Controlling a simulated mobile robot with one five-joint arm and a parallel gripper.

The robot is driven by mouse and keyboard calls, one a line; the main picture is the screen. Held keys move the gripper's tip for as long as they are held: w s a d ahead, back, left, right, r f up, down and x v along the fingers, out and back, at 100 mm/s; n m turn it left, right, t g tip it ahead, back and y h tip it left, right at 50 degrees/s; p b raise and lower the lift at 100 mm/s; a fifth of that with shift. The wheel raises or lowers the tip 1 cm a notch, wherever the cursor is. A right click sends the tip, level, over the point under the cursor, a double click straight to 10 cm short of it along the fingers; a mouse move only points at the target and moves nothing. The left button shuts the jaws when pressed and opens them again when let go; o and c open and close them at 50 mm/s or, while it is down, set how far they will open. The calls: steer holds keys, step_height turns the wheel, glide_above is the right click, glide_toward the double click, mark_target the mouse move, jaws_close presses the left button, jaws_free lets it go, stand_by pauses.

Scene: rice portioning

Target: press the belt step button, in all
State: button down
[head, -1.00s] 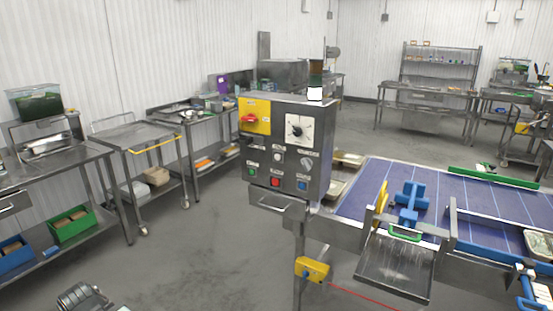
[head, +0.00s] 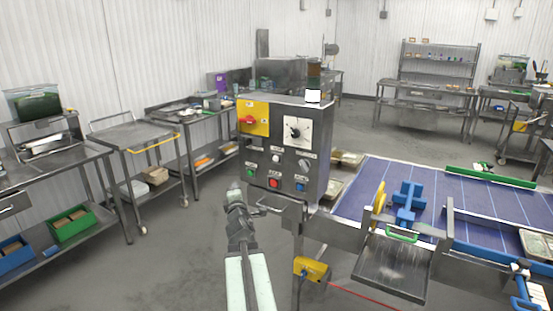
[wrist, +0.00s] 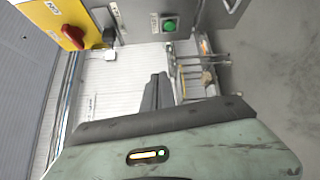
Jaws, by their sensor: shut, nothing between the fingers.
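A grey control box (head: 283,150) stands on a post beside the belt. Its lower row holds a green button (head: 250,172), a red button (head: 273,183) and a blue button (head: 300,187). A white button (head: 276,158) sits above them. The labels are too small to read, so I cannot tell which is the belt step button. My gripper (head: 235,187) is shut and empty, just left of and below the green button in the head view. In the wrist view my gripper (wrist: 157,78) points up below the green button (wrist: 169,25), apparently apart from it.
The blue belt (head: 480,197) lies right. A wheeled table (head: 135,133) stands left; floor between is clear.

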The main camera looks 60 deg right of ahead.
mark_target(276, 158)
steer(key=s+d+r+n+t+h, duration=0.1)
steer(key=s+d+r+n+t, duration=0.1)
steer(key=s+d+r+n, duration=0.3)
steer(key=shift+s+r+n+t, duration=0.35)
steer(key=shift+s+r, duration=0.3)
steer(key=shift+s, duration=0.55)
steer(key=d, duration=0.8)
steer(key=shift+d, duration=0.35)
stand_by(0.6)
steer(key=shift+d, duration=0.4)
